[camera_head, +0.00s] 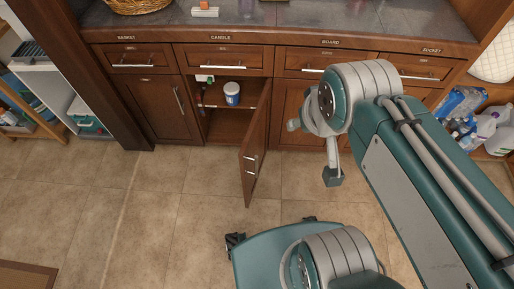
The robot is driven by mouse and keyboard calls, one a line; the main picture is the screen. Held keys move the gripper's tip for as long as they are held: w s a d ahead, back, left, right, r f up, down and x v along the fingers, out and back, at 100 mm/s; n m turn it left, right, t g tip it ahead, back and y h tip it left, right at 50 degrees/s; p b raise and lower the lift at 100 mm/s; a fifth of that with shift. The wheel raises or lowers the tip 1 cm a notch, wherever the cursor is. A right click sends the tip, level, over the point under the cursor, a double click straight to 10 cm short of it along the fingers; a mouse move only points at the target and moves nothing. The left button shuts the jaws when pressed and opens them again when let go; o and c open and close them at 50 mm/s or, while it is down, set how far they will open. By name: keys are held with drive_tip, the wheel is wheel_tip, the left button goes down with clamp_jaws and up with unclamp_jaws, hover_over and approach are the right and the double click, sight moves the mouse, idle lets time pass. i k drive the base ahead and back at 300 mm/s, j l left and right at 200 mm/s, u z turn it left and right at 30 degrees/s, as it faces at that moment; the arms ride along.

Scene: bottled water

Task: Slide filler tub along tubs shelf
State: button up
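A small white and blue tub (232,93) stands upright on the shelf (213,104) inside the open lower cabinet. It is near the middle of the shelf, with a clear gap to the right wall. A small white and green item (204,78) is above and left of it, partly hidden. My gripper (313,151) is out in front of the cabinets, right of the open door and well apart from the tub. Its two fingertips appear spread, with nothing visible between them. My arm hides part of the gripper.
The wooden cabinet door (256,140) stands swung out on the right of the opening, between my gripper and the tub. Drawers (223,58) run above under a dark counter. Bottles and jugs (485,130) stand at the right. The tiled floor (170,205) in front is clear.

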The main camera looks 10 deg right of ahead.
sight(231, 89)
drive_tip(key=i+j+z, duration=0.15)
drive_tip(key=j, duration=0.6)
drive_tip(key=i+j+z, duration=0.2)
drive_tip(key=j, duration=0.55)
drive_tip(key=j+z, duration=0.15)
drive_tip(key=j, duration=0.6)
drive_tip(key=i+j+z, duration=0.15)
drive_tip(key=i+j, duration=0.15)
drive_tip(key=i+j+z, duration=0.1)
drive_tip(key=i+j, duration=0.2)
drive_tip(key=j, duration=0.25)
drive_tip(key=i, duration=0.45)
